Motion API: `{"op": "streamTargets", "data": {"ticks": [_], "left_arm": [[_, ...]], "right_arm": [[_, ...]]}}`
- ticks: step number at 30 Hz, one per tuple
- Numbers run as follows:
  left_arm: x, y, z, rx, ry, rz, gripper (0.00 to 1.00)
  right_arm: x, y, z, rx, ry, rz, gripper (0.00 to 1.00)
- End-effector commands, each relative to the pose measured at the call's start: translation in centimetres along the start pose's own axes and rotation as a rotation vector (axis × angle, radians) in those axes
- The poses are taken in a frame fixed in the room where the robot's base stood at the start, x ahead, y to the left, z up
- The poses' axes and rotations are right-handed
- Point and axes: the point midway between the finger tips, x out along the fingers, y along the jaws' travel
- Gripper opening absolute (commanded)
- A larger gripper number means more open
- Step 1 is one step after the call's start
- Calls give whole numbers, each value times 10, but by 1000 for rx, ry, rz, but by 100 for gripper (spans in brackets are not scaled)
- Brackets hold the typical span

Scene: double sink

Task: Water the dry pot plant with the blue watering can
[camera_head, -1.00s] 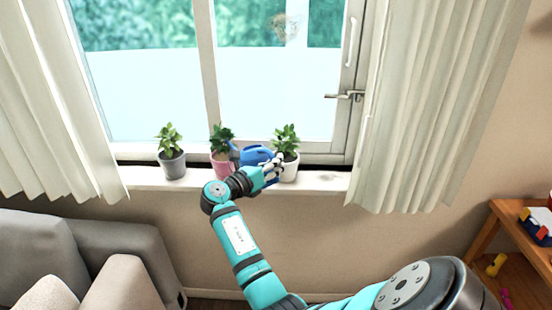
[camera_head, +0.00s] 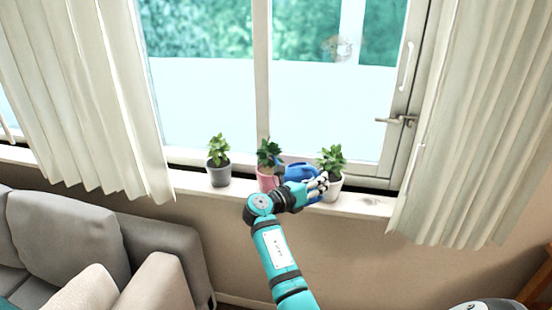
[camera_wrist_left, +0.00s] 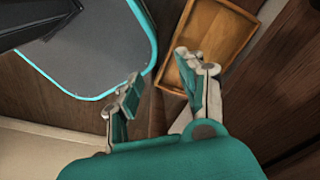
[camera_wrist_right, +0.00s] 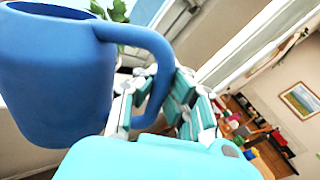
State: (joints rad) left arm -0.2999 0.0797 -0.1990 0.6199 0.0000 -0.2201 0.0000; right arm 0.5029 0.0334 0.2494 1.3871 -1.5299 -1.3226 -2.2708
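The blue watering can (camera_head: 299,170) is at the windowsill between the pink-potted plant (camera_head: 267,177) and the white-potted plant (camera_head: 333,185). Its spout side points left, close to the pink pot's leaves. My right gripper (camera_head: 318,186) is on the can's handle. In the right wrist view, the can (camera_wrist_right: 55,75) fills the left side and its handle passes between the fingers of my right gripper (camera_wrist_right: 155,105). A grey-potted plant (camera_head: 219,173) stands further left. I cannot tell which soil is dry. My left gripper (camera_wrist_left: 160,88) is open and empty, seen only in its wrist view.
The windowsill (camera_head: 365,203) runs under the window, with curtains (camera_head: 470,120) on both sides. A grey sofa (camera_head: 150,235) stands below left. A wooden tray (camera_wrist_left: 215,40) shows in the left wrist view. The sill right of the white pot is clear.

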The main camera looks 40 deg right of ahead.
Motion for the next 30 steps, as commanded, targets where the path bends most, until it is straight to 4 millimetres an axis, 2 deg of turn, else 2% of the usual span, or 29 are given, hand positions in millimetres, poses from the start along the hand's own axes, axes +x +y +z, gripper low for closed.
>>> {"op": "streamTargets", "data": {"ticks": [1,17,30], "left_arm": [[-6,0,-1,0,0,0,40],[-30,0,-3,2,1,0,40],[-30,0,-3,2,1,0,40]], "right_arm": [[-1,-2,6,-1,-3,-1,0],[-10,-3,19,-48,4,0,0],[-11,-3,18,-53,5,-1,0]]}}
